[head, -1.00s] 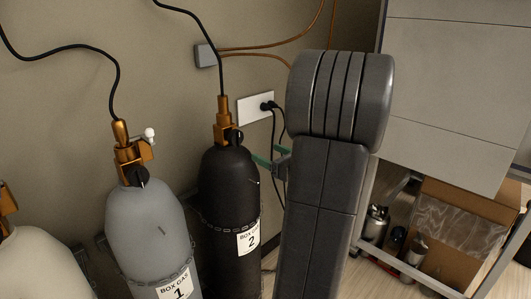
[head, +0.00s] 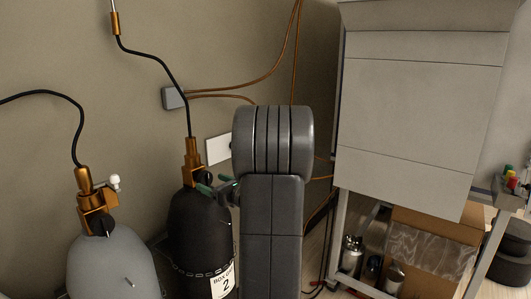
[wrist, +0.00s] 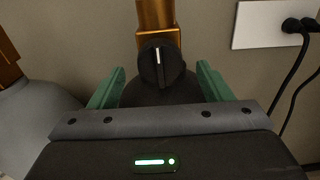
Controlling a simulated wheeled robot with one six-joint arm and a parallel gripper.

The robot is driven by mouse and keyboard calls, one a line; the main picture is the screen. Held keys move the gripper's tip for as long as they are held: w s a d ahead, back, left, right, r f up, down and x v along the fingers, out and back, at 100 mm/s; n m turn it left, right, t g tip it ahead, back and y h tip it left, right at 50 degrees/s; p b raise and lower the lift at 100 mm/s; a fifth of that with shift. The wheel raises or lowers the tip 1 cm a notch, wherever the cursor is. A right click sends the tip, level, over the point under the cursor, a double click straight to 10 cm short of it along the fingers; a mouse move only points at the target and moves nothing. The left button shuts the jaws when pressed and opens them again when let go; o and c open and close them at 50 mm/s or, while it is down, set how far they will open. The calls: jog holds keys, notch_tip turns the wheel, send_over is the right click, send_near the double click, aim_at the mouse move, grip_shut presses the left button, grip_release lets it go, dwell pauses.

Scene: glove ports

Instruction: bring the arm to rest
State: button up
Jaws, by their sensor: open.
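My gripper (wrist: 160,88) is open in the wrist view, with one green finger at each side and nothing between the tips that I can see held. The black valve knob (wrist: 158,64) of a brass regulator shows ahead, between the fingers in the picture. Its white mark points upright. I cannot tell how far the knob is from the fingertips. In the head view my gripper (head: 215,187) shows at the left of my dark grey arm (head: 272,210), beside the neck of the black gas cylinder 2 (head: 195,232). The arm hides part of the gripper.
The grey cylinder (head: 110,265) stands to the left. Hoses and copper pipes run up the wall. A white wall socket (head: 218,148) is behind the arm. At right is a grey cabinet (head: 415,115) on a frame, with a cardboard box (head: 432,250) below.

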jog(key=shift+x, duration=1.35)
